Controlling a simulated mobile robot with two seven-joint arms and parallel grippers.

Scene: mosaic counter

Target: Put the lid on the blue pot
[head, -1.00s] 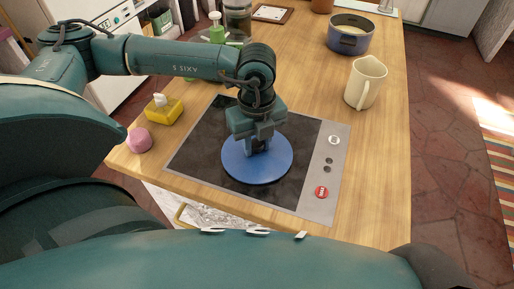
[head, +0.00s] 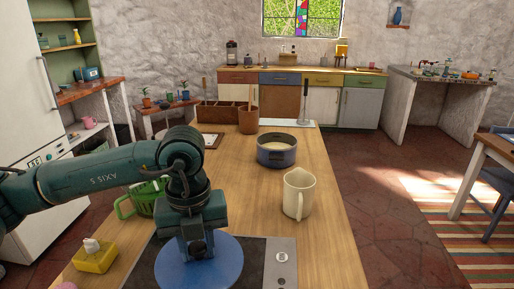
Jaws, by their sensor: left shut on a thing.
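The blue pot (head: 277,154) stands uncovered on the wooden counter, past the cream pitcher, with pale contents inside. The lid (head: 226,268) is a round blue disc at the bottom of the head view, over the dark cooktop. My left gripper (head: 199,249) points down at the lid's middle and is shut on it. The lid's knob is hidden by the fingers. I cannot tell how far the lid is above the cooktop. My right gripper is not in view.
A cream pitcher (head: 299,193) stands between the cooktop (head: 281,268) and the pot, to the right. A green item (head: 146,199) is partly behind my left arm. A yellow sponge holder (head: 96,257) sits at left. A brown crock (head: 248,120) stands behind the pot. Bare wood lies left of the pot.

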